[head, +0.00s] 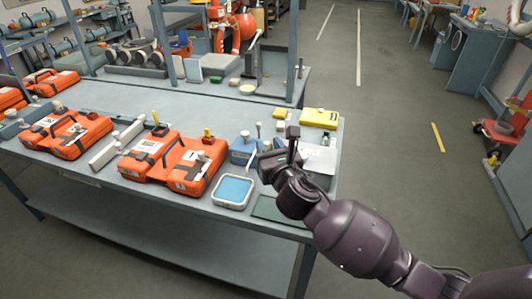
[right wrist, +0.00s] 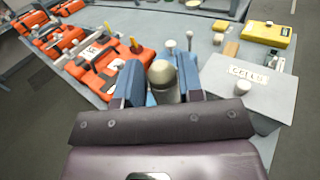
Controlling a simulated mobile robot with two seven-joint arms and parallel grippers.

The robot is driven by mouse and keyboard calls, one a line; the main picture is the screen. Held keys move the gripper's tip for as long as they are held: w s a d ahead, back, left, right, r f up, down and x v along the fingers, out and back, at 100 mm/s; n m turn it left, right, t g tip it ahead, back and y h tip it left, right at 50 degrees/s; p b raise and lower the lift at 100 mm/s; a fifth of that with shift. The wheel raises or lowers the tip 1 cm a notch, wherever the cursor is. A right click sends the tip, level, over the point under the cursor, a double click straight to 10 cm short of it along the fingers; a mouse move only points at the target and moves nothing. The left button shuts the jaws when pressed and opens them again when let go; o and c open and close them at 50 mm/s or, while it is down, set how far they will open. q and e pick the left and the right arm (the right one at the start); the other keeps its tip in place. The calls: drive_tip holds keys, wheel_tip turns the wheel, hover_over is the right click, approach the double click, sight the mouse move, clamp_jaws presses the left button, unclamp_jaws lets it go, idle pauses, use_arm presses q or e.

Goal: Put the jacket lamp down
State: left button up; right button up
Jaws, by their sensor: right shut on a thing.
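My right gripper (head: 272,163) is above the right end of the workbench. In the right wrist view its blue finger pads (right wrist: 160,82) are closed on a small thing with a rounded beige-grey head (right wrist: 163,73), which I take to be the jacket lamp. Its lower part is hidden between the pads and by the gripper body. In the head view my gripper hides it. My left gripper is not in view.
A blue-lined white tray (head: 232,191) and a dark green mat (head: 277,209) lie along the bench's front edge. Orange cases (head: 175,160) stand left. A grey labelled box (right wrist: 248,88) and a yellow case (right wrist: 266,34) are to the right.

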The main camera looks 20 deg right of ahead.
drive_tip(key=s+d+f+b, duration=0.1)
drive_tip(key=s+d+f, duration=0.2)
drive_tip(key=s, duration=0.6)
drive_tip(key=shift+s+d+f+h, duration=0.2)
drive_tip(key=shift+d+f+h, duration=0.15)
drive_tip(key=shift+f, duration=0.3)
